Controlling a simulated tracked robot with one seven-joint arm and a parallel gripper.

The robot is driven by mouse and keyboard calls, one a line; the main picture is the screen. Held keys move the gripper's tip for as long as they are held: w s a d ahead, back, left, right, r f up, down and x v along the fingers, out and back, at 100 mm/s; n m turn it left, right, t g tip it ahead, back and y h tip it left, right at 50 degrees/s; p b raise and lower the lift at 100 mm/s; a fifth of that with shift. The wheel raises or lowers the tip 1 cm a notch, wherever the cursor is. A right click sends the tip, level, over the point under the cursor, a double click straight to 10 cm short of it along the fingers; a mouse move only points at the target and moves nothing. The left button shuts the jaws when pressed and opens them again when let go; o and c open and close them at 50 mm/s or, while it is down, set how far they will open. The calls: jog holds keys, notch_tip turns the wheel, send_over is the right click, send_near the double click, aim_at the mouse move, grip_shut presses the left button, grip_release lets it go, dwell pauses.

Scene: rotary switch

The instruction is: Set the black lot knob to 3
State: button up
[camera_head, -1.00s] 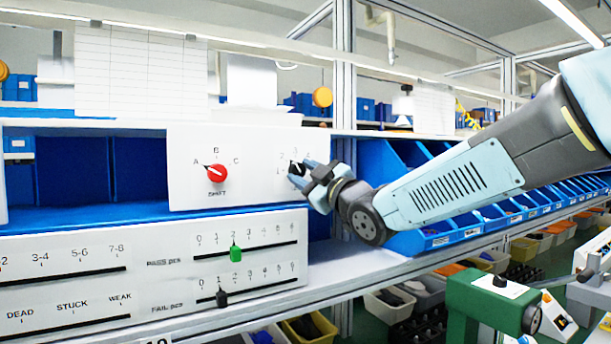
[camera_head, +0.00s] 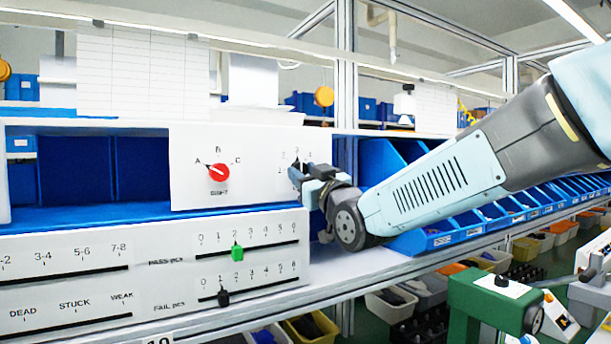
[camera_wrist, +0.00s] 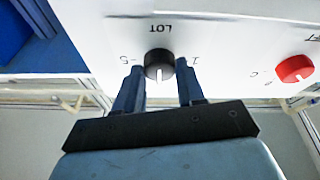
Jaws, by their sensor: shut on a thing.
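The black lot knob (camera_wrist: 160,64) is on a white panel, with LOT printed beside it, upside down in the wrist view. Its white pointer line points straight down there, away from LOT and between the 5 and the 1. In the head view the knob (camera_head: 295,165) is partly hidden by my gripper (camera_head: 304,176), and the digit 3 shows above it. The wrist view shows my gripper (camera_wrist: 162,68) with one finger on each side of the knob, shut on it.
A red shift knob (camera_head: 218,173) sits on the same panel (camera_head: 250,190), left of the lot knob. Below is a panel with a green slider (camera_head: 236,251) and a black slider (camera_head: 223,297). Blue bins (camera_head: 440,235) stand to the right.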

jog(key=shift+f, duration=0.1)
jog(key=o, duration=1)
jog(key=shift+o, duration=0.2)
jog(key=v, duration=1.3)
jog(key=shift+s+d, duration=0.2)
jog(key=shift+s, duration=0.15)
jog(key=shift+d+f, duration=0.1)
jog(key=shift+f, duration=0.1)
jog(key=d+f+m+g+h, duration=0.55)
jog(key=d+f+h, duration=0.4)
jog(key=d, duration=0.45)
jog(key=s+d+f+m+g+h, duration=0.1)
jog(key=s+d+f+m+g, duration=0.1)
jog(key=s, duration=0.4)
jog(key=s+d+f+m+g+h, duration=0.2)
jog(key=s+d+f+g, duration=0.2)
jog(key=s+d+f, duration=0.1)
jog(key=shift+s+d+f, duration=0.3)
jog(key=shift+s+d, duration=0.4)
jog(key=shift+s, duration=0.25)
